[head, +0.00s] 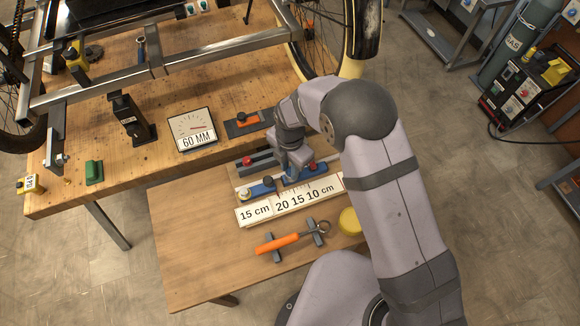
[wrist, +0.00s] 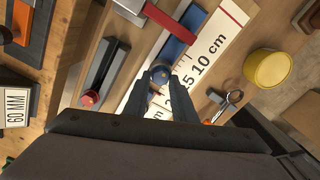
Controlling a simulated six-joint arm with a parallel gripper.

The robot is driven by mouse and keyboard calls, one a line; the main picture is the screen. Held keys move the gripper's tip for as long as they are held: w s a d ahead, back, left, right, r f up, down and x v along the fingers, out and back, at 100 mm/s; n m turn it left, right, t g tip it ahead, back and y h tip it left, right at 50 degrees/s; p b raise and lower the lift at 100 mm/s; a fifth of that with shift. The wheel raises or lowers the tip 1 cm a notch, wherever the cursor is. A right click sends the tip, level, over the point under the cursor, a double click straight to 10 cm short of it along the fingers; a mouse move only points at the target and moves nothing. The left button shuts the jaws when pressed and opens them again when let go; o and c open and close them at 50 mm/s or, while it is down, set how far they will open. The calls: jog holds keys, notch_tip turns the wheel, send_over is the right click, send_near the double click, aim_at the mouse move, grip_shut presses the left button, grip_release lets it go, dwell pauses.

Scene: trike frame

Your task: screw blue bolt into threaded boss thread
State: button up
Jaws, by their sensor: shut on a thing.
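My gripper (wrist: 160,86) points down over the small side table, its two dark fingers closed on a round blue bolt (wrist: 160,73). The bolt's head shows between the fingertips; its shank is hidden. The metal trike frame (head: 190,50) stands on the workbench at the upper left. I cannot clearly pick out the threaded boss on it.
A "60 MM" gauge (head: 193,130), a black stand (head: 130,118) and a green block (head: 94,172) stand on the workbench. On the side table, an orange-handled ring wrench (head: 280,243) rests on supports, beside a yellow round container (head: 350,221). The table's front left is clear.

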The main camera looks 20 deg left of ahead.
jog(key=shift+m, duration=0.4)
jog(key=shift+m, duration=0.7)
jog(key=shift+a+m, duration=0.1)
jog(key=shift+m, duration=0.8)
jog(key=shift+w+m, duration=0.1)
jog(key=shift+m, duration=0.4)
jog(key=o, duration=0.9)
jog(key=shift+r, duration=0.1)
